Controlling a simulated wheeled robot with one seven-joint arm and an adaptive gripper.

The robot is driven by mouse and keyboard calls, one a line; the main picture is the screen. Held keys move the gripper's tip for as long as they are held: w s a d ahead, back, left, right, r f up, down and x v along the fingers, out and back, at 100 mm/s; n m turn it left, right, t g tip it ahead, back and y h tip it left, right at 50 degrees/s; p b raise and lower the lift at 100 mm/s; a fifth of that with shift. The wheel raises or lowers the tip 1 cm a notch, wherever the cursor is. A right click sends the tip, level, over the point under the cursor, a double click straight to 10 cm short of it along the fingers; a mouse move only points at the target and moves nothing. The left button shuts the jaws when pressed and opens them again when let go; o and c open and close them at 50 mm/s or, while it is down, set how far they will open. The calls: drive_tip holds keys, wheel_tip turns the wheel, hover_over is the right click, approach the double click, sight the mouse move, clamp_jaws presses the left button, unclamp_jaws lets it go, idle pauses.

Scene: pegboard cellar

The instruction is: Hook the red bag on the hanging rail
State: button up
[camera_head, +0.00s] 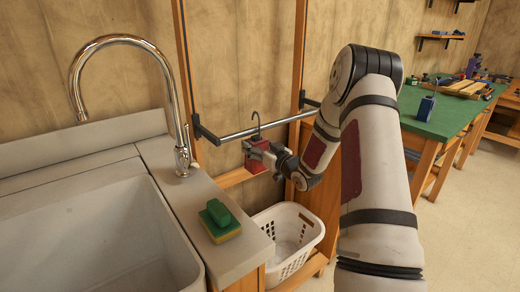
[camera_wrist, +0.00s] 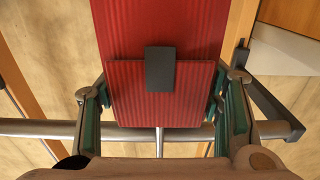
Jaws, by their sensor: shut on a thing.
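The red bag (camera_head: 257,163) is a small boxy striped pouch with a dark hook on top. My gripper (camera_head: 262,156) is shut on it and holds it upright just under the hanging rail (camera_head: 282,122). The hook rises to about the rail's height and its curl stands above the rail; I cannot tell whether it is around the rail or only beside it. In the wrist view the bag (camera_wrist: 160,75) shows a dark patch and lies between my gripper's (camera_wrist: 162,108) green-padded fingers. The rail (camera_wrist: 40,128) crosses behind, with a thin stem below the bag.
A white laundry basket (camera_head: 290,240) stands below the rail. At left are a sink (camera_head: 100,235), a chrome faucet (camera_head: 182,120) and a green-and-yellow sponge (camera_head: 220,220). A green-topped workbench (camera_head: 440,115) stands right of my arm. Wooden posts flank the rail.

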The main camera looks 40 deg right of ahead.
drive_tip(key=shift+f+b, duration=1.2)
drive_tip(key=shift+f, duration=0.7)
drive_tip(key=o, duration=1.4)
drive_tip(key=shift+s, duration=0.1)
drive_tip(key=shift+d, duration=0.1)
drive_tip(key=s, duration=1.2)
drive_tip(key=shift+d, duration=0.15)
drive_tip(key=shift+w, duration=0.1)
